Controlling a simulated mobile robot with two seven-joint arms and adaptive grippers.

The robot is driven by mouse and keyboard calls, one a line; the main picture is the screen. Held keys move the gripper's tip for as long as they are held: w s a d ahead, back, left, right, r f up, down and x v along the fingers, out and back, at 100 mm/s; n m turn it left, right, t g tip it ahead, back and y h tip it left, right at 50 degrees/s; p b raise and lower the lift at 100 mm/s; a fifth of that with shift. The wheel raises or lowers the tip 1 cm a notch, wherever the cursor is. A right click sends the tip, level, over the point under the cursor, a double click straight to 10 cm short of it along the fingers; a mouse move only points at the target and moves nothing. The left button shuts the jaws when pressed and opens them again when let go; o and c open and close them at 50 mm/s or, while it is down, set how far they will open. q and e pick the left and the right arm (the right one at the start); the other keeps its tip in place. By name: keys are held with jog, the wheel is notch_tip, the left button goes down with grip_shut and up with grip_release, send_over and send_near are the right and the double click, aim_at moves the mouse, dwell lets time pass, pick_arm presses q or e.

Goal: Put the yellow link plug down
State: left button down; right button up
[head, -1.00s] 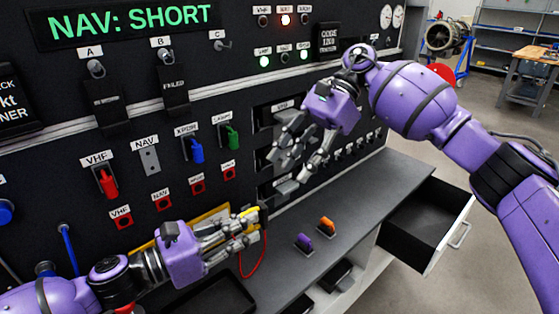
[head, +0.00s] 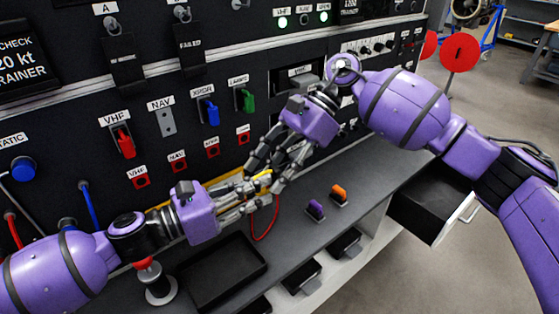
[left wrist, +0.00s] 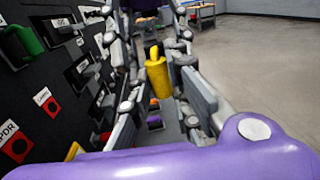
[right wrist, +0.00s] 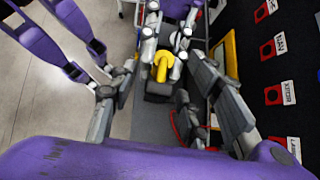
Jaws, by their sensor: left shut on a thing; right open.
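The yellow link plug (head: 263,181) is held over the bench, in front of the panel. My left gripper (head: 258,187) is shut on it. The plug stands yellow between the left fingers in the left wrist view (left wrist: 157,76). My right gripper (head: 270,172) is open, its fingers close to the plug from the other side. In the right wrist view the plug (right wrist: 162,68) sits between the spread right fingers; I cannot tell whether they touch it. The fingers hide part of the plug in the head view.
A purple plug (head: 316,209) and an orange plug (head: 339,195) stand on the grey bench (head: 365,190). A red cable (head: 265,226) loops below the grippers. A black tray (head: 223,271) lies at the front. An open drawer (head: 436,205) juts out at the right.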

jog(key=shift+c, duration=0.4)
jog(key=c, duration=1)
jog(key=o, duration=1.1)
jog(key=shift+r, duration=0.1)
jog(key=v, duration=1.2)
